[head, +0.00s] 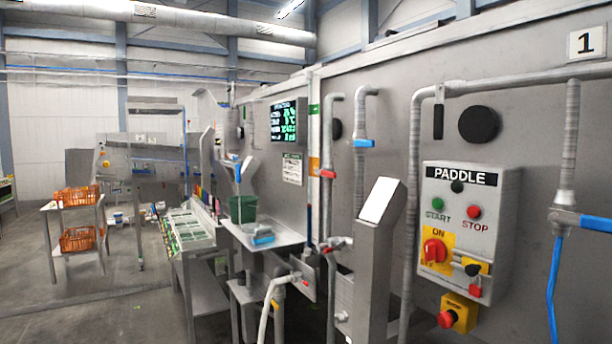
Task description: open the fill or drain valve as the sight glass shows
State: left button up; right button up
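A valve with a blue handle (364,143) sits on a grey pipe on the steel wall. A valve with a red handle (327,173) sits on the pipe to its left. Another blue handle (585,221) is at the right edge, with a blue hose below it. A small red-handled fitting (334,244) is lower down, near the wall's foot. I cannot make out labels telling fill from drain, and I cannot clearly identify a sight glass or its level. Neither of my grippers is in view.
A PADDLE control box (468,230) with start, stop and red knobs is on the right wall. A grey post with a slanted pale top (380,200) stands before the pipes. A green bucket (243,209) sits on a steel shelf.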

aim_at(323, 173)
jog(key=z, duration=0.05)
jog(key=i, duration=1.7)
jog(key=z, duration=0.55)
